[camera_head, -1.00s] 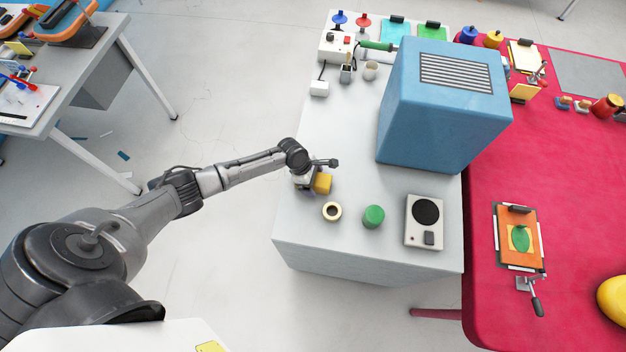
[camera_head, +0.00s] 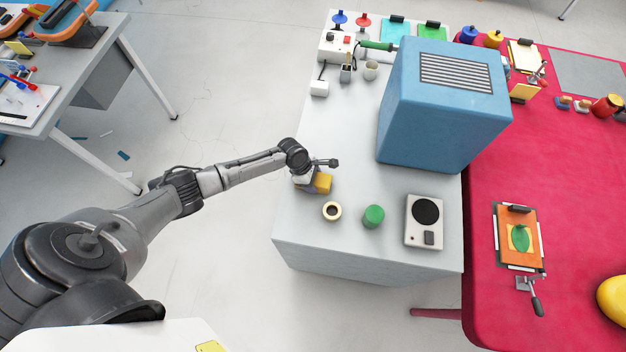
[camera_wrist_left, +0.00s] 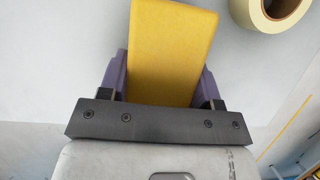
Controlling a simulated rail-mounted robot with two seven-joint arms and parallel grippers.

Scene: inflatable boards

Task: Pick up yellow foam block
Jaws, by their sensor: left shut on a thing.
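The yellow foam block (camera_head: 324,183) is near the left edge of the white table, at the end of my left arm. My left gripper (camera_head: 312,180) is shut on it. In the left wrist view the yellow foam block (camera_wrist_left: 172,50) sits between the two purple fingers of my left gripper (camera_wrist_left: 164,75), its far end reaching past them. Its near end is hidden by the gripper's dark bar. I cannot tell whether the block touches the table. My right gripper is not in view.
A tape roll (camera_head: 332,211), a green cylinder (camera_head: 373,216) and a white device with a black disc (camera_head: 424,222) stand close by on the white table (camera_head: 330,255). A large blue box (camera_head: 440,110) stands behind. A red table (camera_head: 500,310) adjoins on the right.

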